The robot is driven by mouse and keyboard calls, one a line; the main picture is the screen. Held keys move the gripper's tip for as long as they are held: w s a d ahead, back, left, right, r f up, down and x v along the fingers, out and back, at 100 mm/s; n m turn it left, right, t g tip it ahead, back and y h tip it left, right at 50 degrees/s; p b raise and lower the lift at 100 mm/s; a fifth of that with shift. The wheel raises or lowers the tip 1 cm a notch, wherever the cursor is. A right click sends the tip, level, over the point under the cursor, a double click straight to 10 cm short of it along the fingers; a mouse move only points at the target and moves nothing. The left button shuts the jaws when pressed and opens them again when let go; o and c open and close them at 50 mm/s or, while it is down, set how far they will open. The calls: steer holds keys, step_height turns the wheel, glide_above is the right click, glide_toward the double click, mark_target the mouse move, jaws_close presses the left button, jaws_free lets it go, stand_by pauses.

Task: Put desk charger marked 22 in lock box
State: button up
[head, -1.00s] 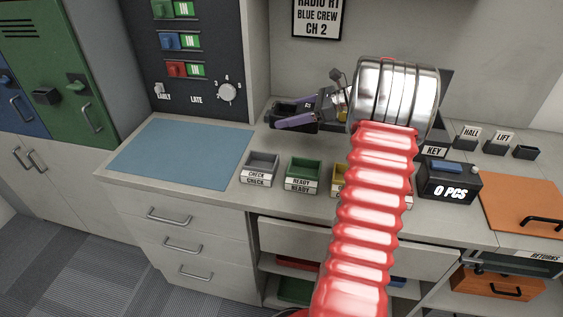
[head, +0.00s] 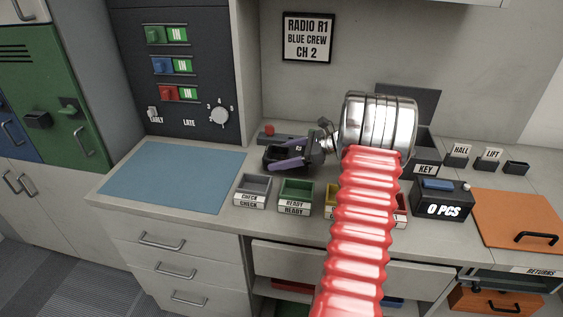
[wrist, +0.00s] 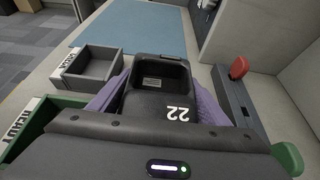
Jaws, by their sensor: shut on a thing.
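The black desk charger (wrist: 155,85) has an empty pocket and a white 22, which reads upside down in the wrist view. The purple fingers of my gripper (wrist: 158,100) are shut on it from both sides. In the head view my gripper (head: 283,155) holds the charger (head: 276,158) over the back of the counter, behind the small trays. I cannot tell whether its underside touches the counter. A dark box with a raised lid (head: 410,103) and a KEY label stands to the right, partly behind my arm. No label reads lock box.
A grey CHECK tray (head: 252,190) and a green READY tray (head: 295,195) stand in front of the charger. A strip with a red knob (wrist: 238,68) lies close behind it. A 0 PCS unit (head: 443,200) stands right. The blue mat (head: 175,178) is clear.

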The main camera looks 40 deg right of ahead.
steer(key=shift+f, duration=1.05)
steer(key=shift+f, duration=0.1)
steer(key=o, duration=1.3)
steer(key=shift+s+d+r, duration=0.15)
steer(key=shift+r, duration=0.05)
steer(key=v, duration=1.1)
steer(key=shift+s+d+r, duration=0.1)
steer(key=shift+s+r, duration=0.05)
steer(key=shift+s, duration=0.1)
steer(key=shift+w, duration=0.1)
